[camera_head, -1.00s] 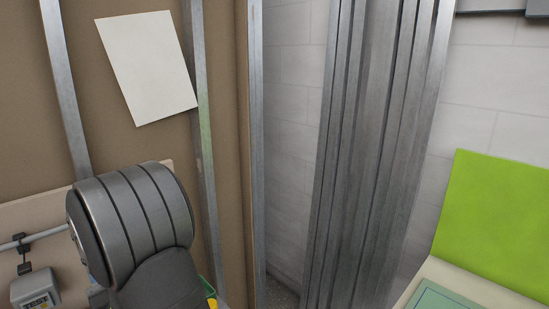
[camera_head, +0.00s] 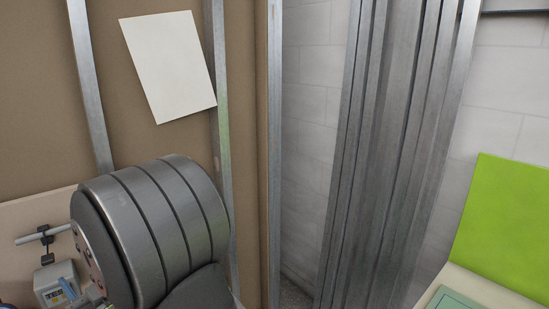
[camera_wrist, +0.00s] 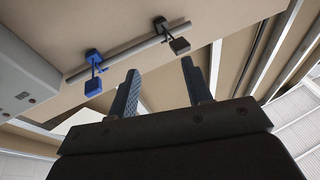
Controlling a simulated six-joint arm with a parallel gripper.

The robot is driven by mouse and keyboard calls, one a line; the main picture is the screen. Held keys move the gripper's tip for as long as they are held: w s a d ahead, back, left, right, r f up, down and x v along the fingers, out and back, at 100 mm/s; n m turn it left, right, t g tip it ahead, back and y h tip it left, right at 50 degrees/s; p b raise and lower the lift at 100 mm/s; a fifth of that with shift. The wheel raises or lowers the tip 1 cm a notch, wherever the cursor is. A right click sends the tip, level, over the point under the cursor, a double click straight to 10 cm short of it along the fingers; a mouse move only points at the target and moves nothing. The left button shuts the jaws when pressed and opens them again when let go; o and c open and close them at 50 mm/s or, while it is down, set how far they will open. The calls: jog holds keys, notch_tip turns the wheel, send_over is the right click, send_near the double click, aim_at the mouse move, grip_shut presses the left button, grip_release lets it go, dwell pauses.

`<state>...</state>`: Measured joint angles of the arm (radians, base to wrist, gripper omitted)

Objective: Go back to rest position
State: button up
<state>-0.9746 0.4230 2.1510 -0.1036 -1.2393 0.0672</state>
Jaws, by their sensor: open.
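My gripper (camera_wrist: 160,88) shows in the wrist view with its two dark fingers apart and nothing between them. It points at a beige board. A grey pipe (camera_wrist: 127,57) runs across that board, held by a blue clip (camera_wrist: 93,75) on the left and a black clip (camera_wrist: 172,36) on the right. The fingertips appear apart from the pipe and clips. In the head view my rounded grey arm link fills the lower left, and the gripper is not visible there.
A grey box (camera_head: 58,285) sits at the lower left, below the pipe. A blank sheet (camera_head: 168,66) is on the brown panel. Tall metal studs (camera_head: 385,150) stand right of centre. A bright green panel (camera_head: 507,220) is at the right. A light box (camera_wrist: 25,85) shows in the wrist view.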

jog(key=shift+s+a+r+g, duration=0.15)
jog(key=shift+s+a, duration=0.25)
jog(key=shift+a, duration=0.15)
jog(key=shift+s+a+r+g, duration=0.15)
jog(key=shift+s+a, duration=0.2)
jog(key=shift+a, duration=0.2)
jog(key=w+d+f+m+t+h, duration=0.1)
jog(key=w+d+f+m+t, duration=0.15)
jog(key=d, duration=0.35)
jog(key=w+d+f+m+t+h, duration=0.1)
jog(key=w+d+f+t, duration=0.1)
jog(key=w+d+t, duration=0.3)
jog(key=shift+g, duration=0.25)
jog(key=a+r, duration=0.1)
jog(key=w+a+r, duration=0.1)
jog(key=r, duration=0.1)
jog(key=shift+w+a, duration=0.2)
jog(key=shift+a, duration=0.15)
jog(key=shift+f, duration=0.1)
